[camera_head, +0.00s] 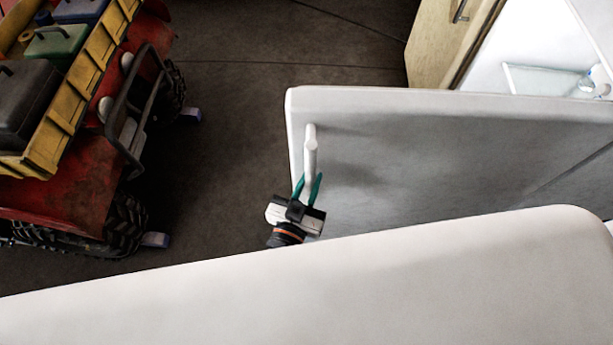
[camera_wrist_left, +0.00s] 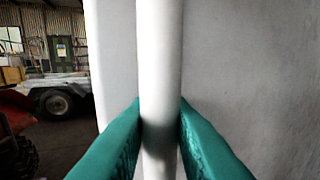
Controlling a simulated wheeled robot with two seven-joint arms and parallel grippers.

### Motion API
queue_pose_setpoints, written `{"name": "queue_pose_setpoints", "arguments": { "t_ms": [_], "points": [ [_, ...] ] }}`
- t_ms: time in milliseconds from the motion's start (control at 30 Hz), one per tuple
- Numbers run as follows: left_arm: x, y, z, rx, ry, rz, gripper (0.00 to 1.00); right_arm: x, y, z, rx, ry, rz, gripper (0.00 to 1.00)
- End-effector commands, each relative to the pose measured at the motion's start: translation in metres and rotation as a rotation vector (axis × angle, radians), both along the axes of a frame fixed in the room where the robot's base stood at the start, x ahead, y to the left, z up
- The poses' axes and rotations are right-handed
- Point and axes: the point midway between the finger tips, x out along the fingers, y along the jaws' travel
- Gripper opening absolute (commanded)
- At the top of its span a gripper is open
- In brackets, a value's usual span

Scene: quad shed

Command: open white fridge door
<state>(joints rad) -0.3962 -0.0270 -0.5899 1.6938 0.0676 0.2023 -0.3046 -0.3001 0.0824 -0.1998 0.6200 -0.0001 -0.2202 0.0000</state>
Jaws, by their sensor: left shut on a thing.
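The white fridge door (camera_head: 430,140) stands swung open in the head view, with its free edge toward the left. Its white bar handle (camera_head: 310,150) stands upright near that edge. My left gripper (camera_head: 308,186) has its green fingers around the lower part of the handle. In the left wrist view the two fingers (camera_wrist_left: 160,122) press on the handle (camera_wrist_left: 160,50) from both sides. The rest of my left arm is hidden in the head view. My right gripper is in neither view.
Beyond the door, a white interior with a glass shelf (camera_head: 540,80) shows at top right. A pale wooden cabinet (camera_head: 435,45) stands at the top. A red quad (camera_head: 75,200) with a yellow rack is at left. Dark floor (camera_head: 230,120) lies clear between quad and door.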

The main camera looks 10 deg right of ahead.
Motion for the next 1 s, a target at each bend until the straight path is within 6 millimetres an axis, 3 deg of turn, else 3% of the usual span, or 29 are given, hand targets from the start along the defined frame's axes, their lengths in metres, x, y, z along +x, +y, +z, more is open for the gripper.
{"name": "queue_pose_setpoints", "arguments": {
  "t_ms": [333,367,500,800,1000],
  "points": [
    [-0.001,-0.002,0.001,-0.003,-0.001,-0.003,0.00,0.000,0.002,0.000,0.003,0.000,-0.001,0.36],
    [-0.001,-0.002,0.001,-0.003,-0.001,-0.003,0.21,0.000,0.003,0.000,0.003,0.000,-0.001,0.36],
    [-0.001,-0.001,0.001,-0.002,0.000,-0.002,0.40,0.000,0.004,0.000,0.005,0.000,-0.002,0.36],
    [-0.003,0.001,-0.001,0.000,0.001,-0.002,0.40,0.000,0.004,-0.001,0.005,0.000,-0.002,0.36],
    [-0.027,0.014,-0.003,0.001,0.003,-0.002,0.40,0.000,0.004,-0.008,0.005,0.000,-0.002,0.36]
  ]
}}
